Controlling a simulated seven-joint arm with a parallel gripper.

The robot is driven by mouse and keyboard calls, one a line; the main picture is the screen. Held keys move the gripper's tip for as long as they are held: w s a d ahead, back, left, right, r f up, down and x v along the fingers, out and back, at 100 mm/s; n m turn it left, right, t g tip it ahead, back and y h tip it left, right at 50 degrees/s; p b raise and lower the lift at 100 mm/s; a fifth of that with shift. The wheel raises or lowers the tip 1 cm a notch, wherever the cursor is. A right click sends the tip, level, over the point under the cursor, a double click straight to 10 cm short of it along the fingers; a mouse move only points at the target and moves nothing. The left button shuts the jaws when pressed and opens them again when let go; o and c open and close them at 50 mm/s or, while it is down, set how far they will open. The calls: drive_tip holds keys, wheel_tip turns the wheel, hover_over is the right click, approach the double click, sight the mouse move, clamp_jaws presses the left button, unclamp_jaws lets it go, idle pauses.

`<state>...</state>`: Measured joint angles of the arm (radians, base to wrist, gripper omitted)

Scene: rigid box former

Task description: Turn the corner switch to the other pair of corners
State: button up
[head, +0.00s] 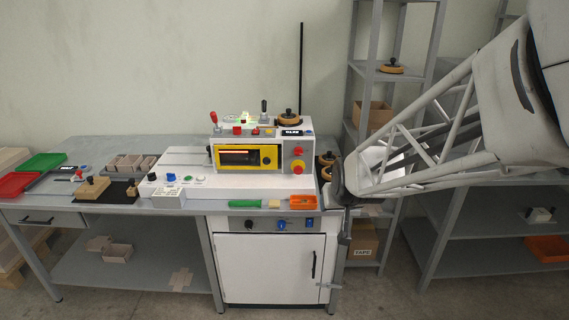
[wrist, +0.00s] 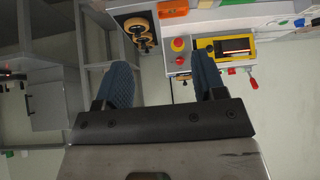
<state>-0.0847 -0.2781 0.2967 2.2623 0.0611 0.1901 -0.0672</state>
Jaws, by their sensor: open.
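The box former (head: 240,183) is a white machine on the bench with a yellow-framed window (head: 245,157). I cannot tell which control is the corner switch. Candidates are a blue knob (head: 171,177) on the machine's left front deck, and a black knob (head: 249,225) and blue controls (head: 281,224) on the cabinet front below. My gripper (wrist: 162,62) is open and empty in the wrist view, its two blue fingers apart. The machine's red button (wrist: 178,45) and yellow window frame (wrist: 236,47) lie beyond the fingers. In the head view my arm's end is right of the machine.
A green-handled tool (head: 245,203) and an orange tray (head: 303,202) lie along the bench's front edge. Red (head: 16,185) and green (head: 42,162) trays are at far left. Shelves (head: 385,75) stand behind my arm. Levers (head: 264,108) rise from the machine's top.

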drive_tip(key=w+a+f+n+t, duration=0.1)
drive_tip(key=w+a+f+t, duration=0.25)
drive_tip(key=w+f, duration=0.55)
drive_tip(key=w+a+f+t, duration=0.2)
drive_tip(key=w+a+f, duration=0.2)
drive_tip(key=w+f, duration=0.55)
drive_tip(key=w+a+f+t, duration=0.2)
drive_tip(key=w+a+f, duration=0.2)
drive_tip(key=w+f, duration=0.3)
drive_tip(key=n+t, duration=0.1)
drive_tip(key=t, duration=0.2)
approach(282, 228)
drive_tip(key=shift+w+r, duration=0.1)
drive_tip(key=shift+w, duration=0.95)
drive_tip(key=shift+w, duration=0.15)
drive_tip(key=shift+w+a, duration=0.15)
drive_tip(key=shift+w, duration=1.7)
drive_tip(key=shift+w+a, duration=0.15)
drive_tip(key=shift+w, duration=1.75)
drive_tip(key=c, duration=0.9)
